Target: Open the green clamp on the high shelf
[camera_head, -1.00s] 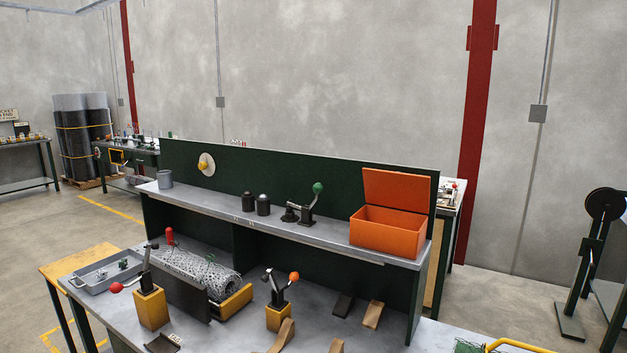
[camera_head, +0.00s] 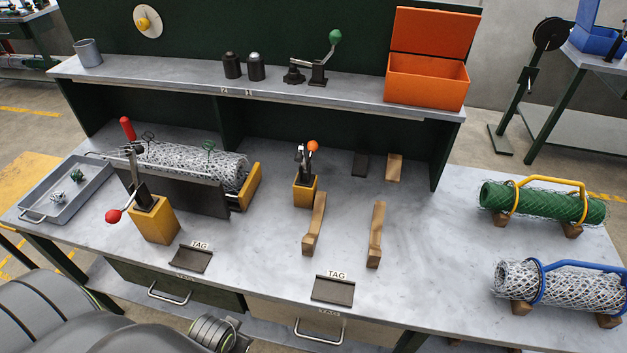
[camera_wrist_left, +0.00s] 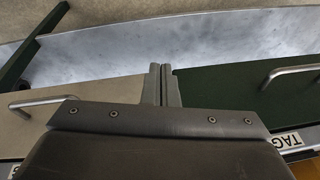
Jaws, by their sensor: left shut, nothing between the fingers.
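The green clamp (camera_head: 318,72) stands on the high shelf (camera_head: 170,82), just left of the orange box. Its green knob (camera_head: 335,36) is at the end of a raised handle that leans up to the right. My left gripper (camera_wrist_left: 163,68) shows in the left wrist view, its two fingers together and empty, over the bench's front edge and drawers. It is far from the clamp, which the wrist view does not show. In the head view part of my own arm shows at the lower left; my right gripper is not seen.
An open orange box (camera_head: 427,80) stands right of the clamp; dark cylinders (camera_head: 255,67) stand left. Below are a red-knobbed clamp (camera_head: 152,215), an orange-knobbed clamp (camera_head: 305,190), a wire mesh roll (camera_head: 190,160) and wooden supports (camera_head: 376,235). Green (camera_head: 530,202) and grey (camera_head: 545,282) mesh rolls lie right.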

